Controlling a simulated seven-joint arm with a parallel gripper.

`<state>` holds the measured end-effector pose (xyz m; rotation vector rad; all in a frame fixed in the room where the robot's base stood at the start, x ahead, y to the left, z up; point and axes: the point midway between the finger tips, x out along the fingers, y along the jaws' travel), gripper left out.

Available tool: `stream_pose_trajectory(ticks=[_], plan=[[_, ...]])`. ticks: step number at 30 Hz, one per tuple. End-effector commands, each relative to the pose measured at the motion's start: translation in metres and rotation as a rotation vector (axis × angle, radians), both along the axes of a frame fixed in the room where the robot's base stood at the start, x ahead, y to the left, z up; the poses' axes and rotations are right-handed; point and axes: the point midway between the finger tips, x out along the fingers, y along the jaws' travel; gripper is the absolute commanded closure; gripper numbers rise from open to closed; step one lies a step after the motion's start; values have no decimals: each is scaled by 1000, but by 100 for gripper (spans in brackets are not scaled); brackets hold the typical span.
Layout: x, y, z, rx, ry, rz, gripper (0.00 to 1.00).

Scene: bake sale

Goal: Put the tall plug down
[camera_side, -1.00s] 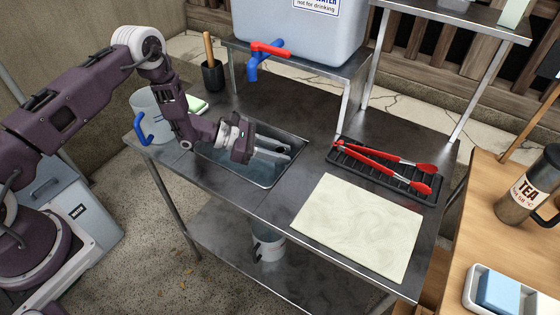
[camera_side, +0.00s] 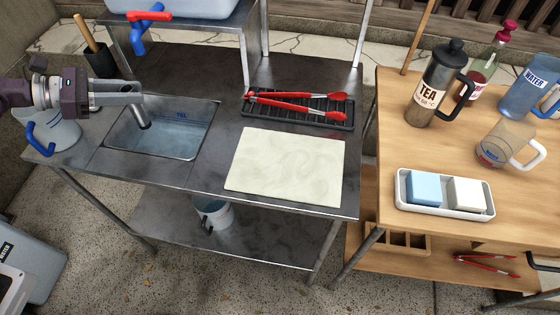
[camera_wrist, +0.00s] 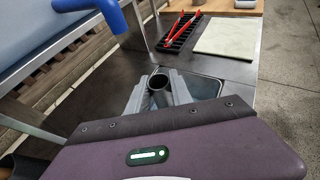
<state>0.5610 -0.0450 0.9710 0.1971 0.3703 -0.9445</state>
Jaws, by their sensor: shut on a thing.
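The tall plug is a grey, open-topped tube (camera_side: 143,117). My gripper (camera_side: 135,93) is shut on its upper part. The tube hangs slightly tilted above the left part of the sink (camera_side: 178,140). In the wrist view the tube's dark round mouth (camera_wrist: 157,81) shows between the two grey fingers. The sink basin looks bluish, as if holding water, and has a small mark on its back wall. I cannot tell whether the tube's lower end touches the water or the basin. The drain hole is not visible.
A clear pitcher with a blue handle (camera_side: 42,140) stands left of the sink. The blue spout (camera_side: 137,38) is behind it. A black rack (camera_side: 342,122) with red tongs (camera_side: 290,106) and a pale board (camera_side: 285,165) lie to the right. The steel between sink and board is clear.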

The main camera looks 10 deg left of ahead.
Motion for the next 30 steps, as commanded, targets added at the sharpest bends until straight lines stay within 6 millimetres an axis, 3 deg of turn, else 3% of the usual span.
stream_pose_trajectory(ticks=[6, 13, 23, 30], plan=[[-33, 26, 21, -3, -2, 30, 100], [-59, 36, 35, -10, -3, 36, 100], [-39, -13, 30, -11, -3, -102, 100], [-10, -75, 27, -11, -4, -217, 100]])
